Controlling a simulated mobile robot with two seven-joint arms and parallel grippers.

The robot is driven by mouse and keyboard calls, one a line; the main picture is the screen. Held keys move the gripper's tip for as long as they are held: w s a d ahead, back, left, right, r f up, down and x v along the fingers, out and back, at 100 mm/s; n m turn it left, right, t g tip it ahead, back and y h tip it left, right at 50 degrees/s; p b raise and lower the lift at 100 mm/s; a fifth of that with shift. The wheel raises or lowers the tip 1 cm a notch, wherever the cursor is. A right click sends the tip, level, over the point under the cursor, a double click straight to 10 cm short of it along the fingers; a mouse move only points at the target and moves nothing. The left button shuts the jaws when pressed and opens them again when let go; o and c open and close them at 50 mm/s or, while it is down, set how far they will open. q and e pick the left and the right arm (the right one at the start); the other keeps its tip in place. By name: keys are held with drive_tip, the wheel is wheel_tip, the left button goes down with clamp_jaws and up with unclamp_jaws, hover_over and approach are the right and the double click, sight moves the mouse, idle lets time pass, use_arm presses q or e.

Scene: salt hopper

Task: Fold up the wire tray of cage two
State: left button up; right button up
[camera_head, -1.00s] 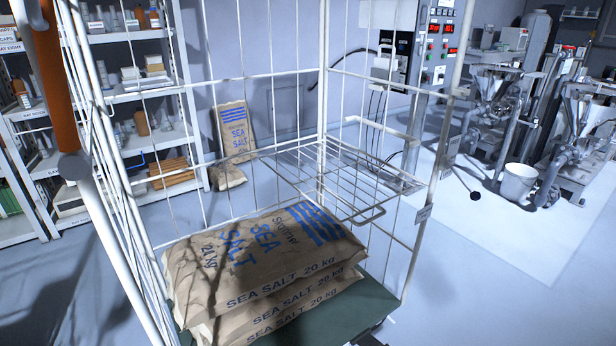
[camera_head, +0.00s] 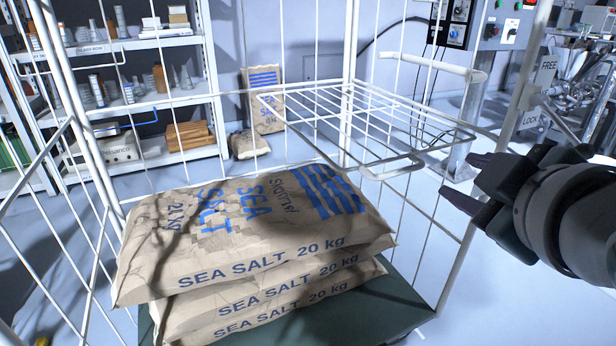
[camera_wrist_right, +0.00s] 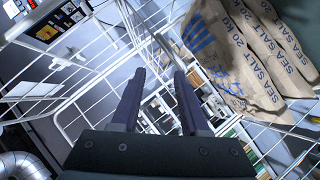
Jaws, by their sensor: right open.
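The wire tray (camera_head: 352,112) is a white wire grid inside a white wire cage (camera_head: 351,60). It lies folded down, roughly level, above the salt sacks, with a looped bar (camera_head: 398,172) at its near edge. No number on the cage is readable. My right gripper (camera_head: 474,186) is open and empty, at the cage's right side, with its fingers pointing left toward the tray and a visible gap to the loop. In the right wrist view its open fingers (camera_wrist_right: 160,76) show against wires; which belong to the tray I cannot tell. My left gripper is out of view.
Stacked sea salt sacks (camera_head: 250,235) lie on the cage's green base (camera_head: 400,300). A side post with a FREE/LOCK label (camera_head: 540,92) stands beside my right gripper. Shelves (camera_head: 150,105) and another salt sack (camera_head: 263,98) stand behind. Machinery is at the right.

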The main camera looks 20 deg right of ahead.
sight(401, 174)
drive_tip(key=w+f+n+t+h+b, duration=0.1)
drive_tip(key=w+f+n+t+b, duration=0.75)
drive_tip(key=b, duration=0.85)
drive_tip(key=w+d, duration=0.1)
drive_tip(key=w, duration=0.1)
drive_tip(key=w+d+g+b, duration=0.1)
drive_tip(key=w, duration=0.1)
drive_tip(key=w+d+m+g, duration=0.1)
drive_tip(key=w, duration=0.2)
drive_tip(key=shift+w+d+r+b, duration=0.1)
drive_tip(key=shift+d+b, duration=0.2)
drive_tip(key=shift+b, duration=0.05)
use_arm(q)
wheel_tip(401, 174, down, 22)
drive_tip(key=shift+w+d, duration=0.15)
use_arm(e)
clamp_jaws()
